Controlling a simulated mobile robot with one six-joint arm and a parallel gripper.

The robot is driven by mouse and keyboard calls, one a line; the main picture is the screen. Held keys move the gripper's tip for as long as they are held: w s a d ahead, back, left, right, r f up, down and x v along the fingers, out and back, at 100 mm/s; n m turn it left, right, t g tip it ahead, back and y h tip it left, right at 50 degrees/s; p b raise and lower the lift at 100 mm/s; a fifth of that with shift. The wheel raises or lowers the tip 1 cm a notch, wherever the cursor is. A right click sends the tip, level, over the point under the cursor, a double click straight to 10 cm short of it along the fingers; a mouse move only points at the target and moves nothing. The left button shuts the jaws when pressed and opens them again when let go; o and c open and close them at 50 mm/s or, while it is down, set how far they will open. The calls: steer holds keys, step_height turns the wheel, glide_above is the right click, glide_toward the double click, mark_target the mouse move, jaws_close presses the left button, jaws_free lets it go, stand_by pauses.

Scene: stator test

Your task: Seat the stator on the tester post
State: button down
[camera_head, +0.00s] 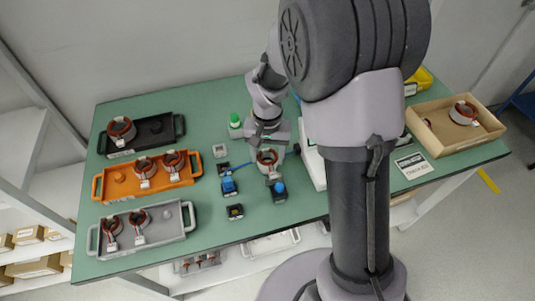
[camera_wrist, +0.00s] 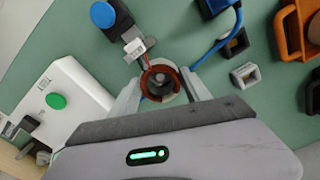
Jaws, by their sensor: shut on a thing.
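My gripper (camera_head: 267,150) points down over the middle of the green table. Its two fingers (camera_wrist: 162,95) are shut on a stator (camera_wrist: 147,72), a copper-brown ring with a white label and red leads toward the blue-button box. The held stator also shows in the head view (camera_head: 267,160), low near the table. In the wrist view a grey round shape (camera_wrist: 163,80) shows inside the ring's bore. It looks like the tester post, but I cannot tell how far down the ring sits on it.
Black (camera_head: 165,143), orange (camera_head: 186,179) and grey (camera_head: 190,229) trays with stators are at left.

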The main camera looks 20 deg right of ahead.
steer(key=shift+f+b, duration=0.3)
steer(key=shift+f, duration=0.15)
steer(key=shift+c, duration=2.1)
jaws_free()
step_height(320, 180, up, 18)
steer(key=p, duration=0.7)
steer(key=shift+f, duration=0.25)
